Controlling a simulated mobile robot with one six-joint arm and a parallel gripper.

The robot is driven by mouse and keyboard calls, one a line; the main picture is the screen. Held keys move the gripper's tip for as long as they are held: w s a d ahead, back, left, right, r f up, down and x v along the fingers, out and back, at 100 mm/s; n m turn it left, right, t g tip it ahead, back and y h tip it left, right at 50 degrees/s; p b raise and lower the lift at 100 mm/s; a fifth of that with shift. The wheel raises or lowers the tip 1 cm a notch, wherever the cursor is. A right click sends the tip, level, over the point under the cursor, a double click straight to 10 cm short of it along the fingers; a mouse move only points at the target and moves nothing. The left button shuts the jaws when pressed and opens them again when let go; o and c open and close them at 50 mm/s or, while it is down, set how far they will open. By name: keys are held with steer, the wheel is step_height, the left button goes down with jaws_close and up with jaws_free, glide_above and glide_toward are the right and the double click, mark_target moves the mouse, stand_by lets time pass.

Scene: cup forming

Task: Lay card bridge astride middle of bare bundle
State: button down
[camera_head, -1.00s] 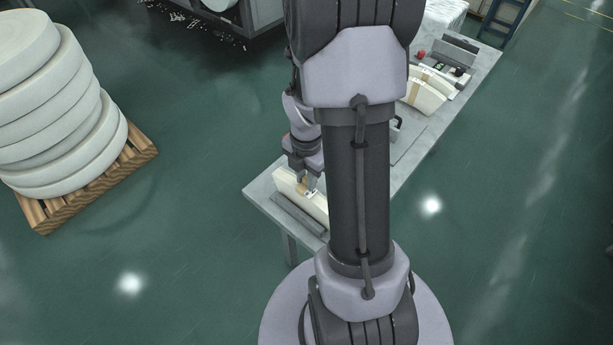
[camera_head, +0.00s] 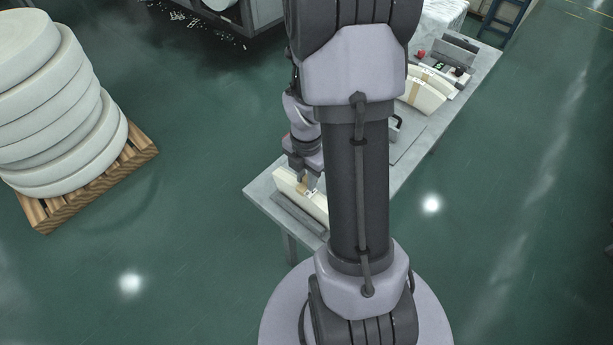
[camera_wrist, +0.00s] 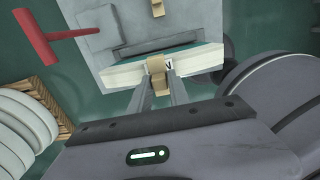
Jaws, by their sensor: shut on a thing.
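The cream bundle (camera_head: 317,207) stands at the near left end of the grey table, partly hidden behind my arm. It also shows as a pale band across the wrist view (camera_wrist: 115,77). The tan card bridge (camera_wrist: 156,68) lies across the bundle's edge near its middle, with a part hanging over the side that faces me. It shows as a small tan patch in the head view (camera_head: 303,187). My gripper (camera_wrist: 158,80) is shut on the card bridge, its fingers at either side of it. I cannot tell whether the bridge rests fully on the bundle.
A dark grey bar (camera_head: 297,215) lies along the table's front edge by the bundle. A cream bundle with a tan band (camera_head: 422,95) stands farther along the table. A red T-shaped object (camera_wrist: 62,35) shows at upper left. White stacked rolls (camera_head: 50,110) stand on a pallet.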

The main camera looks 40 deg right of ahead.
steer(key=shift+f+b, duration=1.05)
steer(key=shift+f, duration=0.35)
stand_by(0.8)
stand_by(0.5)
steer(key=c, duration=0.7)
jaws_free()
steer(key=shift+o, duration=0.2)
steer(key=shift+r, duration=0.1)
step_height(320, 180, up, 8)
steer(key=p, duration=0.7)
